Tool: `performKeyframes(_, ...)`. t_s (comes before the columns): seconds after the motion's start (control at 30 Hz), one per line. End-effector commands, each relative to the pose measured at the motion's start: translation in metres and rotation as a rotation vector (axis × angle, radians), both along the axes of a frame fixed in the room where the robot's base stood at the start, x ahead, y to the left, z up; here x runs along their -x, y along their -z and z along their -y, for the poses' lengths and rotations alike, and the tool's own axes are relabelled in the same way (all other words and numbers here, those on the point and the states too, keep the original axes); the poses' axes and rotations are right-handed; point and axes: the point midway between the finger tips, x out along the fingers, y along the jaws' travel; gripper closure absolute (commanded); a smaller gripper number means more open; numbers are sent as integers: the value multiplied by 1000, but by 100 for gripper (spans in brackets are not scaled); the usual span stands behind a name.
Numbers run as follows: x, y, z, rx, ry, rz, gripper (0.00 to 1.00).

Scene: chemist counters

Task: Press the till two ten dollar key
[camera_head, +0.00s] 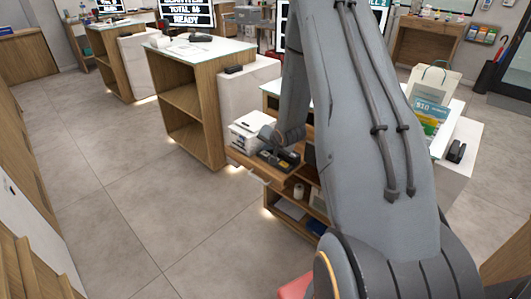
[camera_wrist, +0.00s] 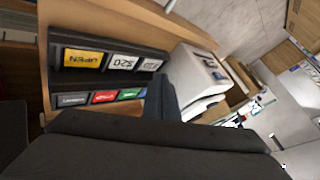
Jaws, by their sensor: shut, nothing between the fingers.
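A dark key panel (camera_wrist: 105,75) lies on a wooden shelf in the wrist view, its lettering upside down. Its upper row holds a yellow OPEN key (camera_wrist: 83,58), a white $20 key (camera_wrist: 121,62) and a white key that appears to read $10 (camera_wrist: 150,65). My gripper (camera_wrist: 160,84) is shut and empty. Its fingertips show just below and right of the $10 key; I cannot tell whether they touch the panel. In the head view the panel (camera_head: 280,160) sits on the shelf below my wrist, partly covered by it.
A white boxy device (camera_wrist: 198,75) stands right beside the panel, close to my fingers; it also shows in the head view (camera_head: 248,130). A lower row has a red key (camera_wrist: 104,97) and a green key (camera_wrist: 130,94). Open floor (camera_head: 130,190) lies left of the counters.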

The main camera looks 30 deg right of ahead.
Motion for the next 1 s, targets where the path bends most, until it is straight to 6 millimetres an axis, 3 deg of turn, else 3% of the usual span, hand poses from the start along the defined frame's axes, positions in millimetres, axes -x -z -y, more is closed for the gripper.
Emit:
performKeyframes(0.37,0,-3,0,0,0,0,100)
performKeyframes(1.0,0,-52,0,-1,1,0,100)
